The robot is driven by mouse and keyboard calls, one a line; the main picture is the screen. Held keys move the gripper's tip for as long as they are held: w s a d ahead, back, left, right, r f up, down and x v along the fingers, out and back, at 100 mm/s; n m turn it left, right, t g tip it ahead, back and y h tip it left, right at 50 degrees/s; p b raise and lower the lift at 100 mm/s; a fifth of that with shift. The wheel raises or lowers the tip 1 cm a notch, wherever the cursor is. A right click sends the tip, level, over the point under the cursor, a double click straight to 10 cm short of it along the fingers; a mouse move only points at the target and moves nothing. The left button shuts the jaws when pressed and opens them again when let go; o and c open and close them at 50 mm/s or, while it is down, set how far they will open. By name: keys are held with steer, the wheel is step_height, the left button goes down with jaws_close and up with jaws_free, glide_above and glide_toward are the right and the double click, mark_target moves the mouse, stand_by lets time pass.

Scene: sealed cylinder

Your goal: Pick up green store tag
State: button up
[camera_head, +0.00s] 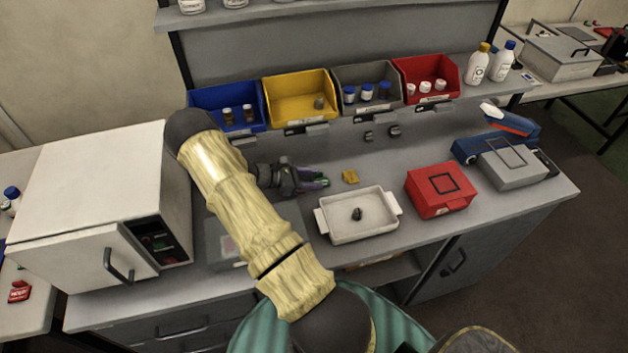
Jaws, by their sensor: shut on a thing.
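My gripper (322,182) is low over the grey bench, left of centre, pointing right. It is shut on a small green thing, the green store tag (326,182), which shows as a sliver between the fingertips. Most of the tag is hidden by the fingers. I cannot tell whether the tag touches the bench top. My arm crosses the view in front of the bench.
A yellow block (350,177) lies just right of my gripper. A white tray (325,226) holding a dark lump, a red box (440,191) and a grey box (512,168) stand further right. Blue, yellow (300,100), grey and red bins line the back. A white oven (90,210) stands left.

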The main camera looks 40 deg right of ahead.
step_height(320, 180, up, 10)
steer(key=b, duration=0.1)
steer(key=shift+f, duration=0.15)
steer(key=shift+f, duration=0.1)
stand_by(0.6)
